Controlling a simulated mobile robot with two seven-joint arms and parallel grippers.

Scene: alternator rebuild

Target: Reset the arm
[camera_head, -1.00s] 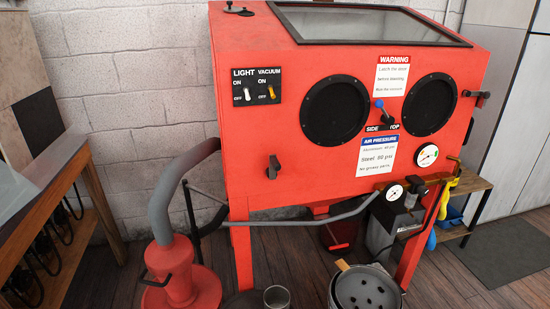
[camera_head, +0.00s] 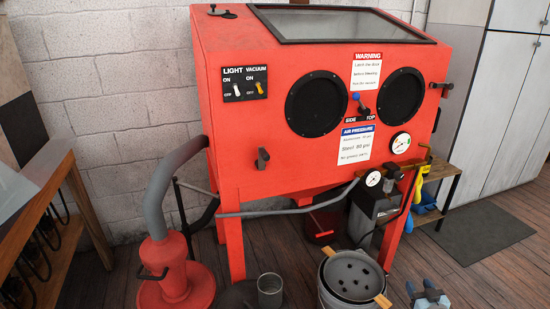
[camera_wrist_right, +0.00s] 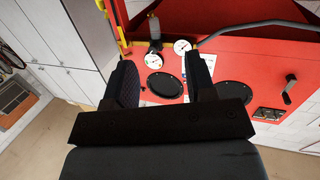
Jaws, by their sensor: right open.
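My right gripper (camera_head: 428,296) shows at the bottom right of the head view, low in front of the red blasting cabinet (camera_head: 290,165). In the right wrist view its two dark fingers stand apart with an empty gap between them (camera_wrist_right: 163,78). The cabinet's red front, with its round black glove ports and gauges, lies beyond the fingers in that view. My left gripper is not in view.
A bucket with a perforated top (camera_head: 352,277) and a metal cup (camera_head: 270,290) stand on the floor before the cabinet. A red vacuum unit (camera_head: 172,275) with a grey hose stands at left. A wooden bench (camera_head: 65,175) is at far left.

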